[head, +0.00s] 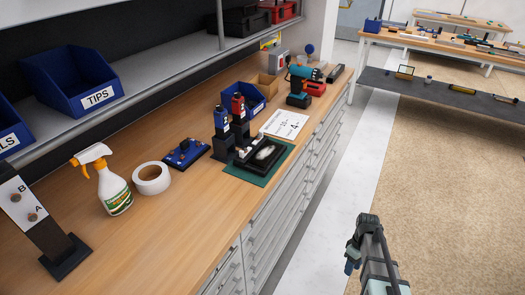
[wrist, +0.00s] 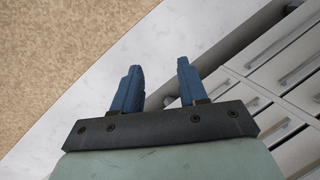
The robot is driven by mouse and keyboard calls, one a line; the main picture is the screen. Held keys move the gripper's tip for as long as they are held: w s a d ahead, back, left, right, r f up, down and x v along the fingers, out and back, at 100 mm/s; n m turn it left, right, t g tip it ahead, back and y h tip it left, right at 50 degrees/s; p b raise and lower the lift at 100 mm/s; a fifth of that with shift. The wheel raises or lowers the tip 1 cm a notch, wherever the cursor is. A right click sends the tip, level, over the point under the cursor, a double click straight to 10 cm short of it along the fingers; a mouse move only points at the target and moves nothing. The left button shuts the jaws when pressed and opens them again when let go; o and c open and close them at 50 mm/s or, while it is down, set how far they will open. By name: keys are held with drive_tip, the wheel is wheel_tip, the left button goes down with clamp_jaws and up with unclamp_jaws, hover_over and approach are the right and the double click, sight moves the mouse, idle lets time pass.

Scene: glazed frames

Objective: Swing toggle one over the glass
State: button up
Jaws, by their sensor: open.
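A dark frame (head: 258,162) with a pale pane in its middle lies on a green mat (head: 273,176) near the bench's front edge, in the head view. Its toggles are too small to tell apart, so I cannot say which is toggle one or how any is turned. My gripper (head: 351,262) is beyond the bench's front edge, over the floor, to the lower right of the frame and well apart from it. In the wrist view my gripper (wrist: 160,78) has its two blue fingers apart with nothing between them. The frame is not in the wrist view.
Blue and red tools (head: 238,108) in black stands rise right behind the frame. A printed card (head: 284,124), a blue fixture (head: 187,153), a tape roll (head: 151,178) and a spray bottle (head: 112,187) are nearby. A shelf overhangs the back; drawers (head: 289,205) line the front.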

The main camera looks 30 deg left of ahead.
sight(241, 151)
drive_tip(key=w+a+r+n+t, duration=0.1)
drive_tip(key=w+a+r+n, duration=0.2)
drive_tip(key=w+a+r, duration=0.4)
drive_tip(key=w+a+r+n+t, duration=0.1)
drive_tip(key=w+a+r+n, duration=0.3)
drive_tip(key=r, duration=0.5)
drive_tip(key=a+r+n, duration=0.3)
drive_tip(key=a+r, duration=0.4)
drive_tip(key=s+a+r+n, duration=0.1)
drive_tip(key=a+r+n, duration=0.2)
drive_tip(key=a+r, duration=0.4)
drive_tip(key=s+a+r+n, duration=0.1)
drive_tip(key=a+r+n, duration=0.2)
drive_tip(key=a+r, duration=0.5)
drive_tip(key=shift+r+t+y, duration=0.4)
drive_tip(key=shift+r, duration=0.1)
drive_tip(key=s+a+r+n, duration=0.7)
drive_tip(key=s+a+r, duration=0.4)
drive_tip(key=a+r, duration=0.25)
drive_tip(key=f, duration=0.9)
drive_tip(key=d+f, duration=0.1)
drive_tip(key=f, duration=0.3)
drive_tip(key=shift+w+f, duration=0.15)
drive_tip(key=shift+f, duration=0.05)
clamp_jaws()
